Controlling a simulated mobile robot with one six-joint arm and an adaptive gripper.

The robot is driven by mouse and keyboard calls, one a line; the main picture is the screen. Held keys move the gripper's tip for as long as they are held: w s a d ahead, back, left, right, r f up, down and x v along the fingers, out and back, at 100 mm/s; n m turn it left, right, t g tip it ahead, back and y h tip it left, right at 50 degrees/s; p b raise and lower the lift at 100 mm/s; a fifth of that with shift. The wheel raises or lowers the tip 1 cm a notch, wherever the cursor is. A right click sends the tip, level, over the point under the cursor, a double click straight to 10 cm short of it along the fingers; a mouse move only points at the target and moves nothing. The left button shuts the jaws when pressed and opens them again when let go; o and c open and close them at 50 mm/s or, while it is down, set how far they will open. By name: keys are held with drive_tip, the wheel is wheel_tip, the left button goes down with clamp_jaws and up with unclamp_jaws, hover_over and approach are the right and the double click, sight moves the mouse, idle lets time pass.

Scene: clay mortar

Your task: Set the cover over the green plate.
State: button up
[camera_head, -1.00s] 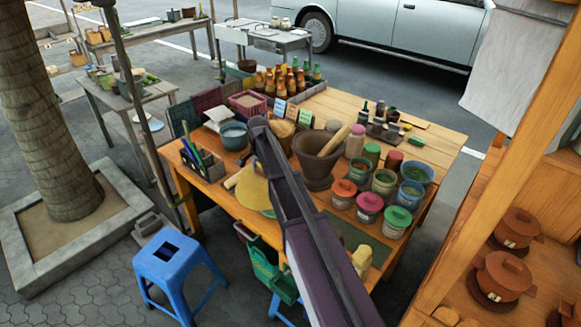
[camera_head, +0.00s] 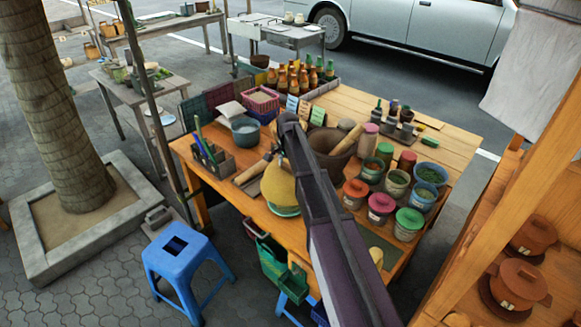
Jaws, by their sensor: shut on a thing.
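The yellow, dome-like cover (camera_head: 277,184) is near the front of the wooden table, left of my arm. The green plate (camera_head: 284,211) shows only as a green rim below the cover's lower edge. The cover sits over it in the picture; I cannot tell whether it rests on the plate or is held just above. My gripper (camera_head: 278,152) is at the cover's top, shut on it. My dark arm hides most of the gripper and the cover's right side.
A large brown mortar (camera_head: 333,160) with a pestle stands right of my arm. Lidded pots, including a red-lidded one (camera_head: 381,207), crowd the right. A utensil box (camera_head: 212,160) and blue-grey bowl (camera_head: 245,131) stand left. A blue stool (camera_head: 178,250) stands in front.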

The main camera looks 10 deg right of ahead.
drive_tip(key=shift+f, duration=0.1)
wheel_tip(320, 180, down, 9)
drive_tip(key=b, duration=0.9)
drive_tip(key=shift+f, duration=0.1)
idle(0.4)
idle(0.3)
drive_tip(key=o, duration=1)
drive_tip(key=shift+s, duration=0.1)
